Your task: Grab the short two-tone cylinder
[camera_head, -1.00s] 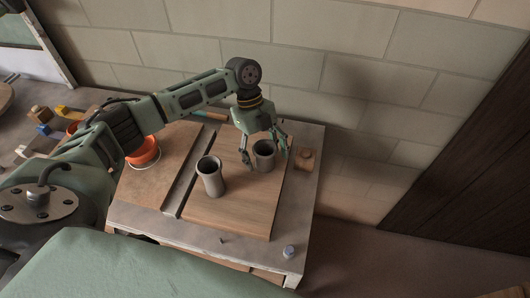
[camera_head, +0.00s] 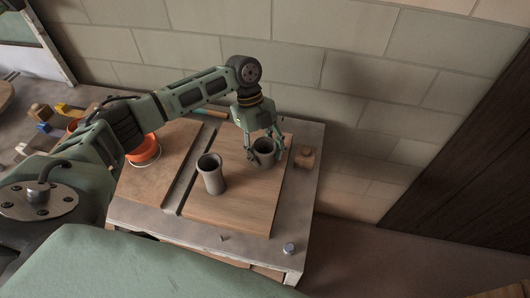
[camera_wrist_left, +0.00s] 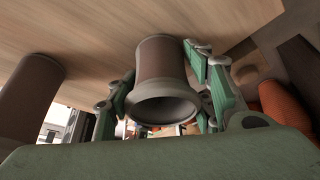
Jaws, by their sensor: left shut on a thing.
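The short two-tone cylinder (camera_head: 264,156) is a grey-brown cup with an open top, at the back right of the wooden board. In the left wrist view it shows a brown body (camera_wrist_left: 161,60) and a greyer band at its open rim. My left gripper (camera_head: 265,148) is shut on it, with fingers on both sides. In the left wrist view the fingers (camera_wrist_left: 163,88) flank the cup. Whether its base still touches the board is hard to tell. My right gripper is not in view.
A taller grey cylinder (camera_head: 211,178) stands on the board (camera_head: 238,213), left of the held one. A small wooden block (camera_head: 305,158) sits close on the right. An orange bowl (camera_head: 146,152) is at the left. A small grey-blue knob (camera_head: 289,249) is near the front corner.

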